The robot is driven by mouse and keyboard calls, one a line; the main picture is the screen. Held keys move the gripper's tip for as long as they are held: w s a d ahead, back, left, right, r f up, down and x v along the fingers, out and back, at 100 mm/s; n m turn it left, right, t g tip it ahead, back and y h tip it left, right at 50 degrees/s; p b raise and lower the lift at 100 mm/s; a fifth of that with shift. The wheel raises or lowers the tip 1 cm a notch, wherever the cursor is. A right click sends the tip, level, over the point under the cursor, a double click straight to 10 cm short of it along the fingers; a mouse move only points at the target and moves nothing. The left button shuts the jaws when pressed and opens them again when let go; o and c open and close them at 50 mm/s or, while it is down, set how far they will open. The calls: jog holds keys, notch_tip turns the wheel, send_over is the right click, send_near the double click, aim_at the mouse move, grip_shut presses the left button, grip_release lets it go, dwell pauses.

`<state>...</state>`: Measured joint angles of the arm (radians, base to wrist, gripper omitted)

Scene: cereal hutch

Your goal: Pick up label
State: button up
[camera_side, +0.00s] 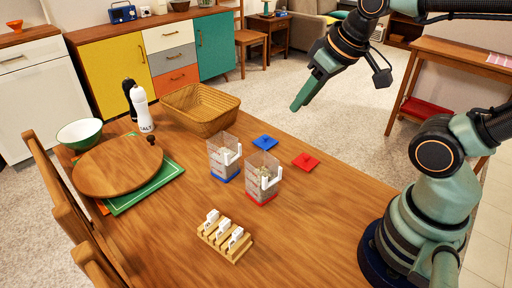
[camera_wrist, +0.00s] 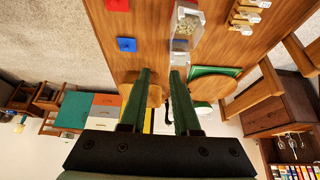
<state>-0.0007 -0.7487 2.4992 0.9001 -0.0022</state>
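Small white labels (camera_side: 223,226) stand in a slotted wooden rack (camera_side: 238,254) near the front of the table. The rack also shows at the top right of the wrist view (camera_wrist: 243,17). Markings on the labels are too small to read. My gripper (camera_side: 299,106) is high above the far side of the table, well away from the rack. In the wrist view its two green fingers (camera_wrist: 160,76) are apart, with nothing held between them.
Clear containers with a blue base (camera_side: 223,160) and a red base (camera_side: 263,180) stand mid-table. A blue lid (camera_side: 264,142) and red lid (camera_side: 306,161) lie behind them. A basket (camera_side: 200,110), salt shaker (camera_side: 142,110) and round board (camera_side: 115,168) occupy the left.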

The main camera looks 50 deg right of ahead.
jog(key=w+a+f+n+g, duration=0.1)
jog(key=w+a+n+g, duration=0.1)
jog(key=a+n, duration=0.35)
jog(key=w+a+f+n+g, duration=0.1)
jog(key=w+a+f+n, duration=0.15)
jog(key=a+n, duration=0.3)
jog(key=n+g, duration=0.2)
jog(key=n, duration=0.6)
send_over(212, 213)
jog(key=f, duration=1.2)
jog(key=shift+s+a, duration=0.15)
jog(key=shift+s, duration=0.05)
jog(key=shift+w+d+f, duration=0.1)
jog(key=shift+f, duration=1.25)
jog(key=shift+w+d+f, duration=0.1)
jog(key=shift+f, duration=1.25)
grip_shut()
